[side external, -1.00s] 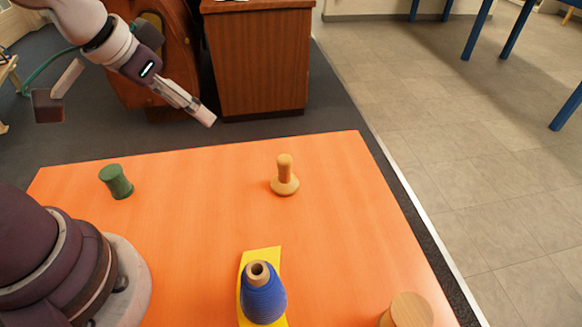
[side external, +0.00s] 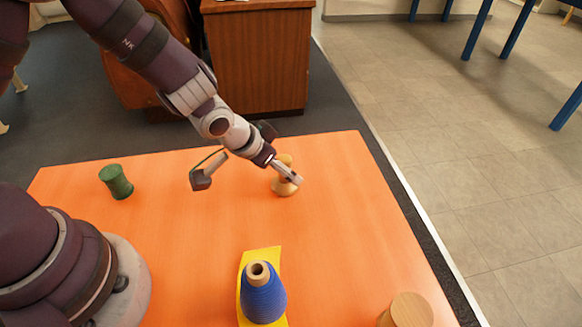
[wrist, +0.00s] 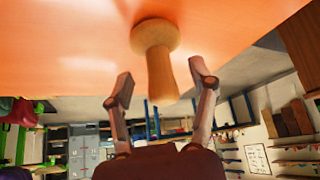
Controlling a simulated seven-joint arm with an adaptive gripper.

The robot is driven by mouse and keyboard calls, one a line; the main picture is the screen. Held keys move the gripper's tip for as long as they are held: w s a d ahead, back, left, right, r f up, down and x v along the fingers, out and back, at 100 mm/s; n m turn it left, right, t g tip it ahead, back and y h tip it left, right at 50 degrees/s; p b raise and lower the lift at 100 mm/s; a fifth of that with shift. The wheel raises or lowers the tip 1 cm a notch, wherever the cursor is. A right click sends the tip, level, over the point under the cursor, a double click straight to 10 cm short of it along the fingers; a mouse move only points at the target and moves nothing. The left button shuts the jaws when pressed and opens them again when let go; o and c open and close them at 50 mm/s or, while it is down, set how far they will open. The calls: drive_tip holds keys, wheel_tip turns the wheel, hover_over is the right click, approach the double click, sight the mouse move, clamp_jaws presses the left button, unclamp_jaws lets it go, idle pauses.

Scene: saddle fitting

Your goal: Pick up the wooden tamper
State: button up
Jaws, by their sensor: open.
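The wooden tamper (side external: 285,187) stands upright on the orange table, toward its far side. It has a round flat base and a slimmer handle, and my gripper partly covers it in the side view. My gripper (side external: 293,178) is at the tamper, reaching in from the upper left. In the wrist view, the tamper's handle (wrist: 160,75) shows between the two open fingers of my gripper (wrist: 160,75). A gap shows on both sides of the handle there.
A green spool-shaped piece (side external: 116,182) stands at the table's left. A blue cone (side external: 263,300) with a wooden top stands on a yellow sheet (side external: 262,254) at the front. A round wooden piece (side external: 410,311) is at the front right. The orange table (side external: 345,240) is bare between them.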

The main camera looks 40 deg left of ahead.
drive_tip(key=shift+x, duration=0.75)
clamp_jaws()
